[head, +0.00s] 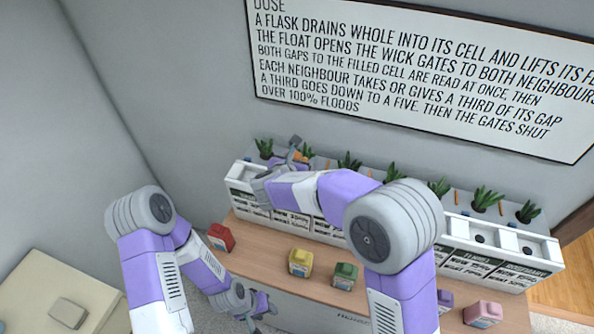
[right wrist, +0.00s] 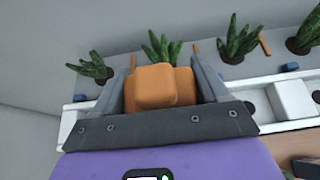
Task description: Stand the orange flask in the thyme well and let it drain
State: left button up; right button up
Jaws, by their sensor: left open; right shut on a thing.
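My right gripper (head: 284,160) is shut on the orange flask (right wrist: 155,86), with a finger on each side of it in the right wrist view. It is over the left part of the white planter (head: 240,172), in front of the plants. In the head view the flask is mostly hidden by my gripper and arm. I cannot tell whether its base sits in a well or hangs above one. I cannot make out the thyme label; my right arm covers the middle labels. My left gripper (head: 258,308) is open and empty, low in front of the counter.
On the wooden counter (head: 262,243) stand a red flask (head: 221,238), a yellow flask (head: 300,263), a green flask (head: 344,275), a purple flask (head: 445,299) and a pink flask (head: 483,314). Several plants line the planter's back. A sign (head: 420,75) hangs on the wall.

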jog(key=shift+f, duration=1.75)
jog(key=shift+f+b, duration=0.1)
jog(key=shift+b, duration=0.25)
jog(key=o, duration=0.7)
jog(key=shift+f, duration=0.1)
jog(key=o, duration=0.5)
jog(key=shift+s+a+r, duration=0.15)
jog(key=shift+s+r, duration=0.1)
jog(key=shift+r, duration=0.15)
jog(key=v, duration=1.1)
jog(key=shift+s, duration=0.25)
